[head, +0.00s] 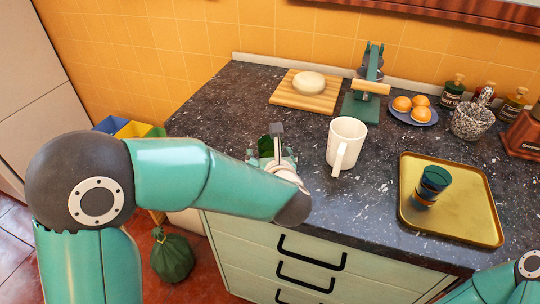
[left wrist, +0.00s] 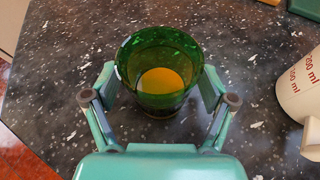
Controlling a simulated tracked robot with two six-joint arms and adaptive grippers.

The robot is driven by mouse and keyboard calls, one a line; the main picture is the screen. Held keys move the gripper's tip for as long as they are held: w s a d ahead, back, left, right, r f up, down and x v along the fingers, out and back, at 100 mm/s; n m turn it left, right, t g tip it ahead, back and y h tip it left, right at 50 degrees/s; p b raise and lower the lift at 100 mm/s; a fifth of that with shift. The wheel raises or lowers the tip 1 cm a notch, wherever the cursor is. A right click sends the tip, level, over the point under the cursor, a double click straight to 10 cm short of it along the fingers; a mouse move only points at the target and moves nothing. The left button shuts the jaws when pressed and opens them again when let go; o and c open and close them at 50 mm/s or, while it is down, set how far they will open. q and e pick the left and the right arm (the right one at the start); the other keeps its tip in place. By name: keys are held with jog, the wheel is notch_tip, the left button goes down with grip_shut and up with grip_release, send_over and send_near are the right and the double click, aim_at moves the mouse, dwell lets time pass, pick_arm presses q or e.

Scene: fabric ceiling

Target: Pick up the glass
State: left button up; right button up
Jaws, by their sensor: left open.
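A dark green, see-through glass (left wrist: 160,75) with a yellow-orange patch at its bottom stands upright on the speckled counter in the left wrist view. In the head view the glass (head: 265,147) is partly hidden behind my left gripper (head: 277,150), near the counter's front left. My left gripper (left wrist: 160,88) is open, with one finger on each side of the glass. The gap on each side is small, and I cannot tell whether a finger touches. My right gripper is out of view; only part of my right arm shows at the bottom right.
A white measuring jug (head: 345,143) stands close to the right of the glass. Behind are a cutting board (head: 283,97), a green device (head: 359,108) and a plate of oranges (head: 412,115).

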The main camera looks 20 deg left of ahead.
pick_arm(q)
jog(key=shift+c, duration=0.2)
jog(key=c, duration=1.3)
jog(key=shift+w+r, duration=0.1)
jog(key=shift+c, duration=0.2)
notch_tip(320, 180, up, 20)
jog(key=p, duration=0.2)
